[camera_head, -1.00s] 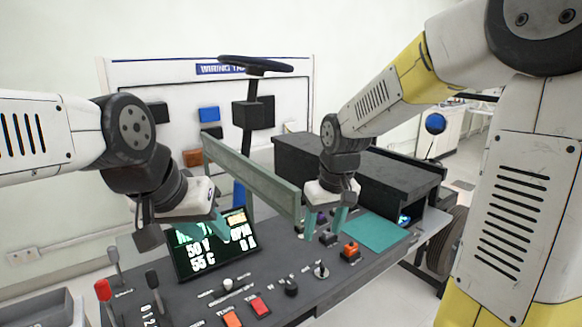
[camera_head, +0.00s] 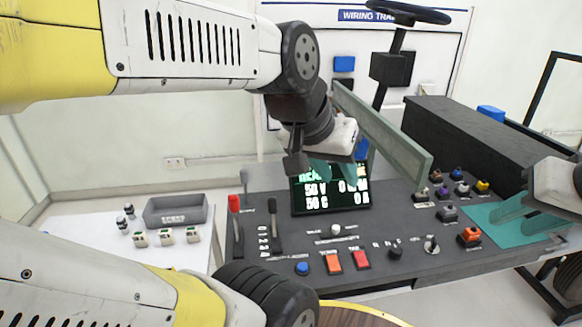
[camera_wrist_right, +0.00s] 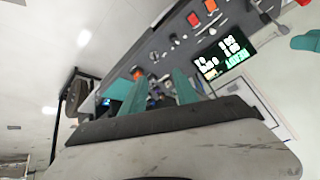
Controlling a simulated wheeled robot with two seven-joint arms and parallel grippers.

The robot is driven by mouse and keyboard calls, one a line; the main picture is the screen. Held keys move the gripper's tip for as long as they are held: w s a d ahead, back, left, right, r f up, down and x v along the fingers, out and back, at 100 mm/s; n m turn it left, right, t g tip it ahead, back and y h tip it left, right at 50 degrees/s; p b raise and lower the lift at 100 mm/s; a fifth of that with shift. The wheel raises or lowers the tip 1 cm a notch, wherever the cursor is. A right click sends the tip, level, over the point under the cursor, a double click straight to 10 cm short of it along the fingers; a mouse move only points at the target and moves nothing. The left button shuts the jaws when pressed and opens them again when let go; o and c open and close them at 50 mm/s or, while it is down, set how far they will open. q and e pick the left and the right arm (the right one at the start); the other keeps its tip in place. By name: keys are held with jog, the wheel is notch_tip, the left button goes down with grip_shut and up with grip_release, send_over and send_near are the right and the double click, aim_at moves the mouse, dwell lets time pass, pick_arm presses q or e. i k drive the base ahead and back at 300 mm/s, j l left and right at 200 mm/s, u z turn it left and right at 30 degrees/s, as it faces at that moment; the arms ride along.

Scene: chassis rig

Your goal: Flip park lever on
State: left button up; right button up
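A lever with a red handle (camera_head: 234,205) stands upright at the left end of the dark control console (camera_head: 400,262). A black-handled lever (camera_head: 272,212) stands just right of it, beside a number scale. The labels are too small to tell which is the park lever. My left gripper (camera_head: 337,172) is open and empty in front of the display, right of and behind these levers.
The lit display (camera_head: 330,200) stands behind my left gripper. A greenish beam (camera_head: 385,135) slants to its right. Switches, buttons and knobs, including an orange switch (camera_head: 333,262), cover the console front. A grey bin (camera_head: 175,210) sits on the white side table (camera_head: 90,240).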

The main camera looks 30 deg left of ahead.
aim_at(233, 200)
jog(key=u, duration=1.6)
jog(key=i+j, duration=0.1)
jog(key=i, duration=0.25)
